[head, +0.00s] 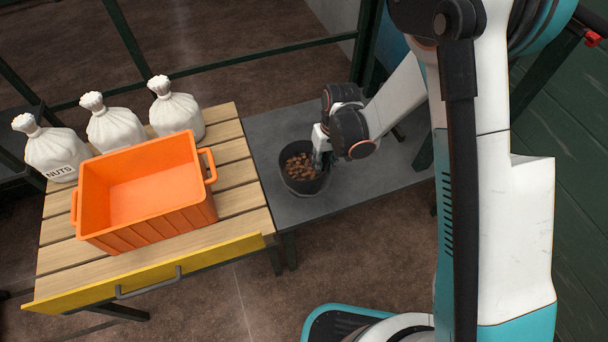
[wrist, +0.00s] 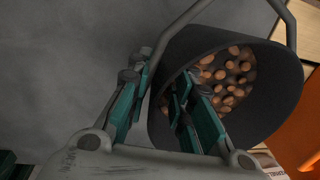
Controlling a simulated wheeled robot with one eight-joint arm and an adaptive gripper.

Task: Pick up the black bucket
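The black bucket (head: 304,187) stands upright on the grey surface, holding brown nuts (head: 300,166). In the wrist view the bucket (wrist: 278,85) fills the right side, with its grey handle (wrist: 291,22) raised at the rim and nuts (wrist: 225,75) inside. My gripper (head: 319,150) is at the bucket's right rim in the head view. In the wrist view my gripper (wrist: 165,78) is open, its teal-padded fingers apart on either side of the near rim, one outside and one inside. Whether the pads touch the wall is not clear.
An orange crate (head: 205,208), empty inside, stands on a slatted wooden table (head: 232,150) left of the bucket. Several white sacks (head: 115,130) stand behind the crate, one marked NUTS. The grey surface (head: 275,125) is clear around the bucket. Dark green posts (head: 366,45) rise behind.

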